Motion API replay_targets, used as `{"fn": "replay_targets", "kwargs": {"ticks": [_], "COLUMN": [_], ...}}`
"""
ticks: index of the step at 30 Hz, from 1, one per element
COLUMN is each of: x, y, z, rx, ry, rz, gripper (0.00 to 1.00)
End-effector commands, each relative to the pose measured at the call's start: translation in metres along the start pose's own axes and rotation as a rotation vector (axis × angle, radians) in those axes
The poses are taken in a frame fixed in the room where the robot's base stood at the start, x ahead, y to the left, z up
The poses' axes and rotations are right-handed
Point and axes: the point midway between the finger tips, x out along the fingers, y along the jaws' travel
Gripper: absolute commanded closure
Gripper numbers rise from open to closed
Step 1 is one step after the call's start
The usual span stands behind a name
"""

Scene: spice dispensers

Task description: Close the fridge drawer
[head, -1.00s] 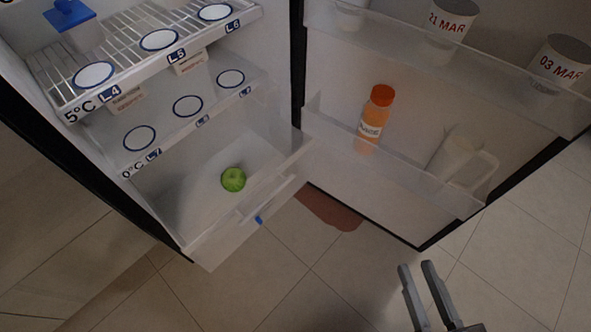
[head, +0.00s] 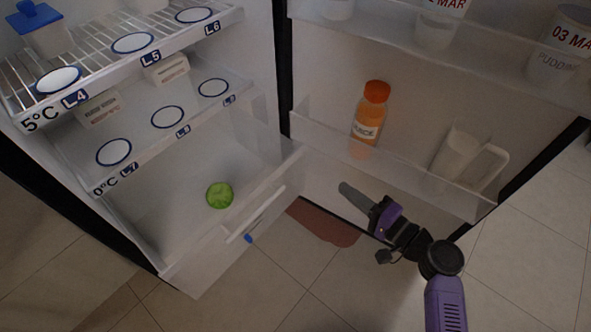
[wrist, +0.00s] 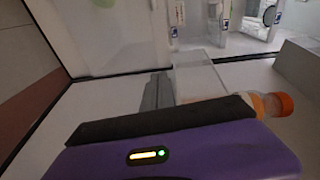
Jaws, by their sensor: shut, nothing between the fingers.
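The clear fridge drawer (head: 215,262) is pulled out at the bottom of the fridge, with a green apple (head: 219,195) inside. Its front carries a pale handle bar (head: 256,214) and a small blue mark. My gripper (head: 346,188) is in front of the open door's lower part, to the right of the drawer and apart from its front. The fingers are together with nothing between them. In the wrist view the fingers (wrist: 156,92) point away past the purple wrist body, and a clear panel shows just beyond them.
The open fridge door has a lower bin (head: 400,168) with an orange juice bottle (head: 369,118) and a white jug (head: 464,160), close to my arm. A brown patch (head: 323,222) lies on the tiled floor. The floor before the drawer is clear.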

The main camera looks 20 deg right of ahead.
Motion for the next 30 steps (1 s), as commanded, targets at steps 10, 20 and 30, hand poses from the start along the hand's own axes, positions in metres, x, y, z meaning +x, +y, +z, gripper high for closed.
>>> {"fn": "replay_targets", "kwargs": {"ticks": [10,20,30], "x": [0.008,0.068,0.122], "y": [-0.012,-0.015,-0.019], "z": [0.034,0.042,0.048], "rx": [0.065,0.063,0.064], "ry": [-0.126,-0.127,-0.124], "rz": [-0.076,-0.074,-0.073], "gripper": [1.0,1.0,1.0]}}
